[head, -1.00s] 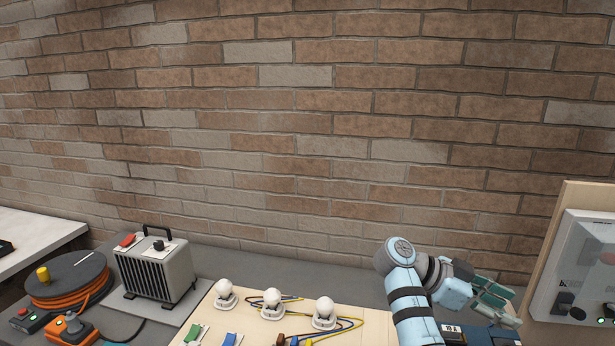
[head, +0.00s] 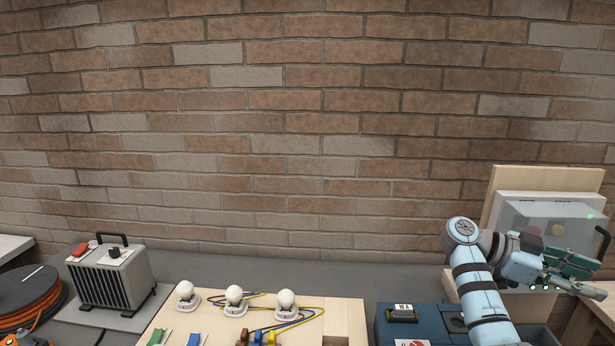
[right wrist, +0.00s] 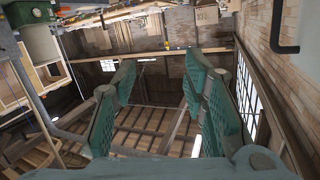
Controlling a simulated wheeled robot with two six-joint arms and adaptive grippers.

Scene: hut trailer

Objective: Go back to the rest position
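My right gripper (head: 582,274) is at the right side of the head view, in front of a clear-covered box on a wooden board. Its arm rises from the bottom edge and bends to the right. In the right wrist view its two green fingers (right wrist: 160,85) stand wide apart with nothing between them, so it is open and empty. My left gripper and left arm are in neither view.
The clear-covered box (head: 525,215) stands close behind my right gripper. A blue case (head: 385,325) is left of the arm. A wooden board (head: 335,315) holds three white bulbs and wires. A grey heater (head: 110,278) and a cable reel (head: 30,300) are at left.

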